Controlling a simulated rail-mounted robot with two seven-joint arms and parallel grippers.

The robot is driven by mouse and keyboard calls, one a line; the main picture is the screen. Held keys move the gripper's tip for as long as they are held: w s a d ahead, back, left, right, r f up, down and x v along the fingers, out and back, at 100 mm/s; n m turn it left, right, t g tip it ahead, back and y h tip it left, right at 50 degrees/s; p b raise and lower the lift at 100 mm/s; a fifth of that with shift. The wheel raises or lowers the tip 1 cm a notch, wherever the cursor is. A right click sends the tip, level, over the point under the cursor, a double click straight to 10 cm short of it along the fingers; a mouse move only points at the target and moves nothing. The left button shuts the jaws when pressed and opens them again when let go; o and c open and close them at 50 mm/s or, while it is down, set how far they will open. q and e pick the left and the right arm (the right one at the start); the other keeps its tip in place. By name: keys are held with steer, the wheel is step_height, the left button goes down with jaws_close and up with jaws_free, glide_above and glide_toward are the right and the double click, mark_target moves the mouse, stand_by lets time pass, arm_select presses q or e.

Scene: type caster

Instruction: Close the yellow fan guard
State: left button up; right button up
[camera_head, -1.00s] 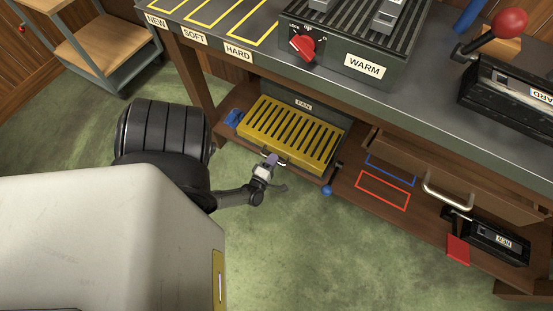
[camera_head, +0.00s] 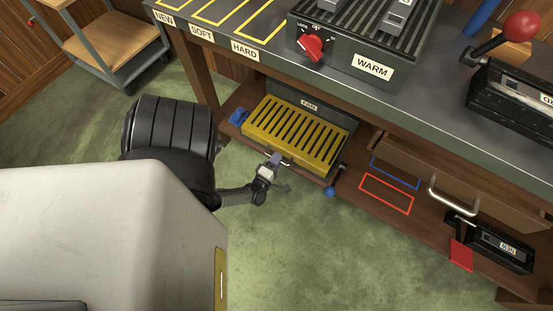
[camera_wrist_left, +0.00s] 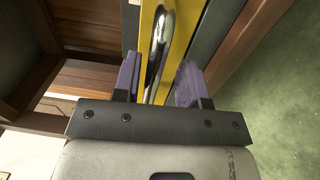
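The yellow slotted fan guard (camera_head: 296,133) sits low under the bench, in front of a dark panel labelled FAN (camera_head: 309,105). Its chrome handle (camera_wrist_left: 160,48) is on its front edge. In the head view my left gripper (camera_head: 274,161) is at that front edge, by the handle. In the left wrist view its purple fingers (camera_wrist_left: 158,80) stand on either side of the handle, with visible gaps between them and the bar. The yellow edge shows behind the handle. The guard's hinge is not clear to see. My right gripper is not in view.
A blue-knobbed lever (camera_head: 331,191) stands just right of the guard, and a blue part (camera_head: 239,116) lies at its left. A wooden drawer (camera_head: 460,185) with a metal handle is further right. The bench (camera_head: 420,112) overhangs the guard. Green floor in front is clear.

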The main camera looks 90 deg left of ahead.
arm_select(q)
steer(key=p+v, duration=0.3)
steer(key=v, duration=1.1)
steer(key=shift+w, duration=0.1)
stand_by(0.3)
